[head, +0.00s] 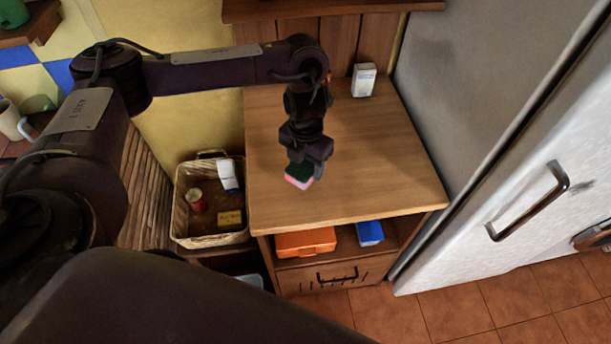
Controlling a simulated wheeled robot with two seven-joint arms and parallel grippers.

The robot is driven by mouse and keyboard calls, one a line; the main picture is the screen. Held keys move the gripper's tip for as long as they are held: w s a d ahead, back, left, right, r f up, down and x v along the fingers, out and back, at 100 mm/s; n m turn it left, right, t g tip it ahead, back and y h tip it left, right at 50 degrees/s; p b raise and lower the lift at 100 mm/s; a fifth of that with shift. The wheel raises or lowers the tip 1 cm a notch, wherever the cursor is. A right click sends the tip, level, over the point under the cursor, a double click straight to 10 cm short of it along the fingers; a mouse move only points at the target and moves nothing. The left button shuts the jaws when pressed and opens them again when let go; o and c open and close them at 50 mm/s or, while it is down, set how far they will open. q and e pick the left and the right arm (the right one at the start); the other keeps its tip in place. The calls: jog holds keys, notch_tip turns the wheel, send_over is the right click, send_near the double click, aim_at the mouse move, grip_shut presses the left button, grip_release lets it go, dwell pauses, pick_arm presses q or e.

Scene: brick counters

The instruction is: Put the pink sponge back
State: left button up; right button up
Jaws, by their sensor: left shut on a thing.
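My left gripper (303,165) points down over the wooden counter top and is shut on the pink sponge (297,181). The sponge has a dark green upper layer and a pink lower part. It is over the front left part of the counter top (390,180); I cannot tell whether it touches the wood. The gripper's fingers partly hide the sponge. My right gripper is not in view.
A white carton (363,80) stands at the back of the counter. A wicker basket (210,240) to the left holds a can and small packs. An orange box (305,242) and a blue box (369,232) lie on the shelf below. A fridge (500,130) stands right.

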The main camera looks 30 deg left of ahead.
aim_at(305, 173)
pick_arm(q)
notch_tip(305, 173, down, 3)
jog(key=shift+s+f+b, duration=0.1)
jog(key=shift+f+b, duration=0.1)
jog(key=shift+b, duration=0.3)
jog(key=shift+f, duration=0.3)
jog(key=shift+f, duration=0.1)
jog(key=shift+f, duration=0.15)
jog(key=o, duration=1)
